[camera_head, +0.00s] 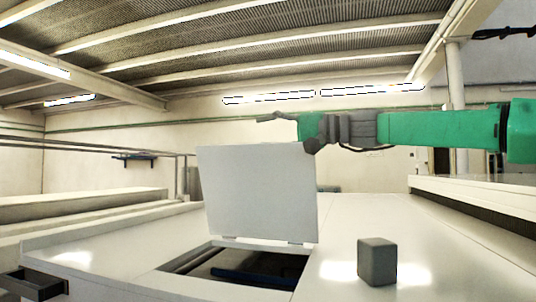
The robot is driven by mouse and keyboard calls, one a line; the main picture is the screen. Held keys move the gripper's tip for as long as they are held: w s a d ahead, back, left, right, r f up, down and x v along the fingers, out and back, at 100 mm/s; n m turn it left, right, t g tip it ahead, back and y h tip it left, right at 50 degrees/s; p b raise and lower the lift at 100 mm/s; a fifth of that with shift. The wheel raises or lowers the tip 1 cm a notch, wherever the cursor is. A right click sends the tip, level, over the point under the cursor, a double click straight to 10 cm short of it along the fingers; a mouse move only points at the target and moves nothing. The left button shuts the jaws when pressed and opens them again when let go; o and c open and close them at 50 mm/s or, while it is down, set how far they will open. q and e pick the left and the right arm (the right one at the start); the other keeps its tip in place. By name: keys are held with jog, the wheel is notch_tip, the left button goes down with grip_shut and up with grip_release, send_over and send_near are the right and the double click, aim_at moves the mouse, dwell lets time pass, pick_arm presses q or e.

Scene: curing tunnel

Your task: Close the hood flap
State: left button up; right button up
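The hood flap (258,193) is a flat pale grey panel. It stands raised, nearly upright, on hinges along its lower edge. In front of it is a dark rectangular opening (245,268) in the white top surface. My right arm, green with dark grey parts, comes in from the right. My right gripper (277,117) is near the flap's upper right, with thin grey fingers pointing left above the top edge. I cannot tell whether it touches the flap or how far its fingers are apart. My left gripper is not in view.
A dark grey block (377,262) stands on the white top surface (440,245), right of the opening. A dark bracket-like part (35,283) juts out at the lower left. A long raised white housing (480,193) runs along the right. The space above the surface at left is clear.

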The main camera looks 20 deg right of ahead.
notch_tip(320, 180, up, 4)
jog(key=shift+w+a+r, duration=0.1)
jog(key=shift+r, duration=0.1)
dwell(0.3)
jog(key=shift+f, duration=0.1)
